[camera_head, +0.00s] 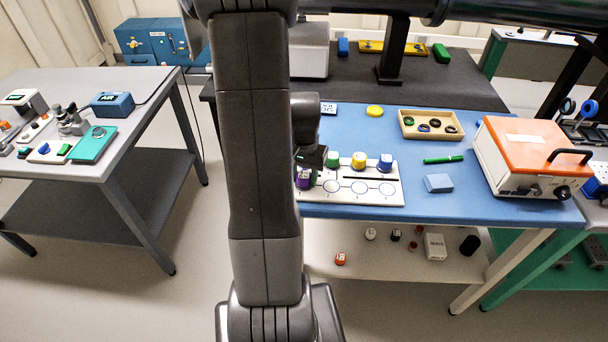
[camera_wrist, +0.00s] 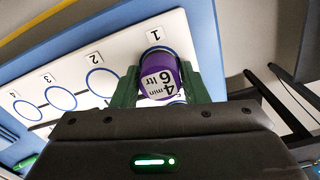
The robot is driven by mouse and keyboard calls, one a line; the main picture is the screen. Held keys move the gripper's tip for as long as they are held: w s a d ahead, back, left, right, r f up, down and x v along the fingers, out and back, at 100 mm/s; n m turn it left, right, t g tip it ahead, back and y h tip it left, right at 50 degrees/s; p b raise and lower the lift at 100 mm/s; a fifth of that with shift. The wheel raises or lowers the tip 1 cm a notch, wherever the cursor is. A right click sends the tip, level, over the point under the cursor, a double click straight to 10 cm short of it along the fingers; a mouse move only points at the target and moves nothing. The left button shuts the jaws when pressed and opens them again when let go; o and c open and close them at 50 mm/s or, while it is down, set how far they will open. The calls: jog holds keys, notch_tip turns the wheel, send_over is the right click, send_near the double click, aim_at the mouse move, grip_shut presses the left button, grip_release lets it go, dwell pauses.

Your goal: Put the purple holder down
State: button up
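The purple holder (camera_wrist: 158,80) has a white label reading "6" and "4 min". My gripper (camera_wrist: 160,92) has its green fingers on both sides of it, seemingly touching. In the head view the purple holder (camera_head: 304,180) is at the left end of the white numbered board (camera_head: 348,197), partly hidden by my arm. In the wrist view it overlaps the ring by number 1 on the white board (camera_wrist: 40,82); I cannot tell whether it touches the board. Rings 2, 3 and 4 are empty.
Green (camera_head: 333,158), yellow (camera_head: 359,161) and blue (camera_head: 386,162) holders stand along the board's back. A wooden tray (camera_head: 404,130) of rings, a green pen (camera_head: 443,160), a light blue block (camera_head: 439,183) and an orange-lidded box (camera_head: 525,150) are to the right.

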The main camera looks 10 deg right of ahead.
aim_at(304, 174)
jog(key=shift+o, duration=1.3)
notch_tip(304, 174, up, 12)
jog(key=shift+r, duration=0.2)
